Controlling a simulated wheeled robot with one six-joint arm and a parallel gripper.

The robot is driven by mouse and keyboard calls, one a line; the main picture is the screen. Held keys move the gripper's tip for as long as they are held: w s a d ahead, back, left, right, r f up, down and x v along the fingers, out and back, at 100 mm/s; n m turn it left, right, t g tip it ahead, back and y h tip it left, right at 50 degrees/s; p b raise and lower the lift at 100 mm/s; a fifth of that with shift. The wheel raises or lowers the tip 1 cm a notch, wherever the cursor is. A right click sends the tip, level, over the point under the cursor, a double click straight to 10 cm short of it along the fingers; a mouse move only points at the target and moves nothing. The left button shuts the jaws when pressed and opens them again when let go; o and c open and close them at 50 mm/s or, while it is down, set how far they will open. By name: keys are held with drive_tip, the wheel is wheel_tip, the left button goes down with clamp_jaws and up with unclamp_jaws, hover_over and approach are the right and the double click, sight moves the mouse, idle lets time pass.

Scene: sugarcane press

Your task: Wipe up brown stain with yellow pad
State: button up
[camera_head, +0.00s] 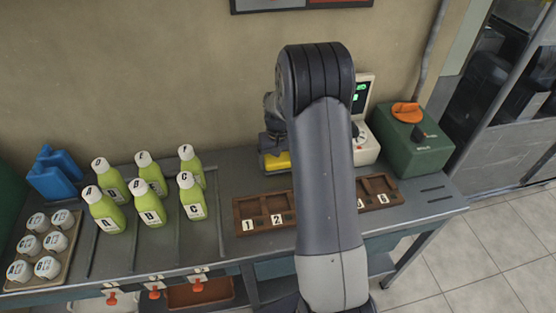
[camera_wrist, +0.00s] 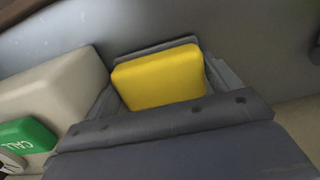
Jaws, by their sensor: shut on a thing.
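The yellow pad (camera_head: 277,161) is at the back of the table, just left of my raised arm, low over the grey tabletop. In the wrist view the yellow pad (camera_wrist: 161,78) sits between the dark jaws of my gripper (camera_wrist: 168,100), which is shut on it. In the head view my gripper (camera_head: 275,147) is partly hidden behind my arm. I cannot tell whether the pad touches the table. No brown stain shows in either view; my arm and gripper cover part of the tabletop.
Several green bottles (camera_head: 145,205) stand left of the wooden numbered tray (camera_head: 265,222). A pale device with a green display (camera_head: 365,135) and a green box with an orange knob (camera_head: 412,140) stand right. A blue holder (camera_head: 55,173) and a tray of white cups (camera_head: 62,262) are far left.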

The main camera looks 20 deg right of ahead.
drive_tip(key=shift+r+p, duration=1.7)
drive_tip(key=shift+r, duration=1.1)
drive_tip(key=shift+r, duration=0.1)
drive_tip(key=shift+r+p, duration=1.1)
drive_tip(key=shift+r, duration=0.4)
drive_tip(key=shift+f, duration=0.1)
